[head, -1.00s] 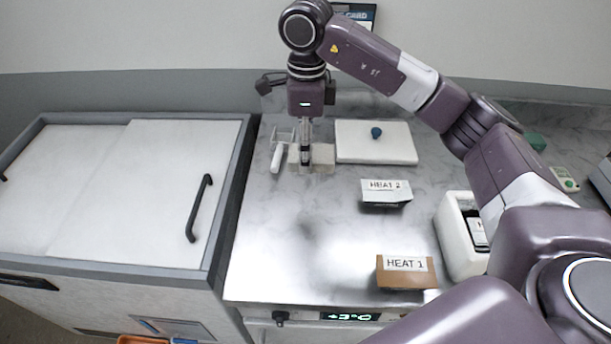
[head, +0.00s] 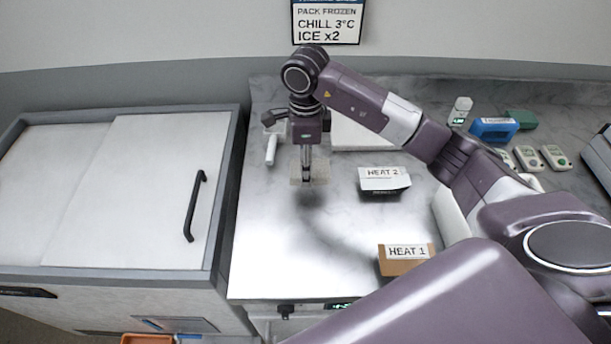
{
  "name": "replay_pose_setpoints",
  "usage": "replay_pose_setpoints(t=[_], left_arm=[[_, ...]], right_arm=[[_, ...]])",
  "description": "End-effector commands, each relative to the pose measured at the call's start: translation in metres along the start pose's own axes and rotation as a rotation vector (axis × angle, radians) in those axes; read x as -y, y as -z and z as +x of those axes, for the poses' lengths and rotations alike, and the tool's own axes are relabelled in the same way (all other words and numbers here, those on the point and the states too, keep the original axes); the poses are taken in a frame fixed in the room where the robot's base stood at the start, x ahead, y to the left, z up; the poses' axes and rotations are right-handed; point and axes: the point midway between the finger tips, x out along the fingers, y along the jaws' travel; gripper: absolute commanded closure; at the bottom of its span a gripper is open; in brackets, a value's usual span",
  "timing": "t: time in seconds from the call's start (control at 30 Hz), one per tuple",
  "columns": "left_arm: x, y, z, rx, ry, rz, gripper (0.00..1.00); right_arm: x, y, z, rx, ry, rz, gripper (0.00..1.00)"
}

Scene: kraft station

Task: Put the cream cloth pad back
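The cream cloth pad (head: 322,173) is a small pale block at the back left of the steel and marble-look worktop (head: 285,245). My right gripper (head: 307,178) points straight down with its fingers on the pad, and it looks shut on it. A dark shadow lies just below, so the pad seems to hang a little above the surface. The fingertips are partly hidden by the pad. My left gripper is not in view.
A white-handled tool (head: 271,150) and a white slab (head: 350,135) lie behind. HEAT 2 (head: 383,180) and HEAT 1 (head: 405,260) boxes stand to the right. A white lidded chest (head: 130,190) is at left. The front-left worktop is clear.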

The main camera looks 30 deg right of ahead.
Motion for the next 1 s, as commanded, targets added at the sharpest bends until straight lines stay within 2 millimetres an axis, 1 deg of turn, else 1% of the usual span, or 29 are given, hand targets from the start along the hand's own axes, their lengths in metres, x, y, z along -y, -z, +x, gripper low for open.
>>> replay_pose_setpoints(t=[0.03,0.1,0.2,0.4,0.47,0.57,0.77,0.87,0.9,1.0], left_arm=[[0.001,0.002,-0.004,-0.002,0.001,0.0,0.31],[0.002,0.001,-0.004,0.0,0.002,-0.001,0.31],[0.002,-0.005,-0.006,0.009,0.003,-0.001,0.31],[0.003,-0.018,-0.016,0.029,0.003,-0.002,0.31],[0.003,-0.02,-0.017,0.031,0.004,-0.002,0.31],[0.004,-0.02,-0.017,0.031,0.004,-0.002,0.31],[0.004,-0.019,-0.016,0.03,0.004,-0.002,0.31],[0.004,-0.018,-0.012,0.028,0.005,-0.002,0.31],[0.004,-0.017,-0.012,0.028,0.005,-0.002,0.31],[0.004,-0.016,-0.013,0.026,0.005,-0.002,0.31]], right_arm=[[-0.001,0.0,0.005,-0.001,-0.003,0.0,0.72],[0.0,0.0,0.011,0.0,-0.001,0.001,0.72],[0.0,-0.001,0.018,0.0,-0.002,0.001,0.72],[-0.001,0.0,0.048,0.0,-0.004,0.002,0.72],[0.0,0.0,0.054,0.0,-0.002,0.001,0.72],[0.0,0.0,0.057,0.0,0.001,-0.001,0.72],[0.0,0.0,0.058,0.001,0.001,0.0,0.72],[0.0,0.0,0.061,0.0,0.001,0.0,0.72],[0.0,0.0,0.061,0.001,0.001,0.0,0.52],[0.0,0.0,0.06,0.001,0.0,0.0,0.41]])
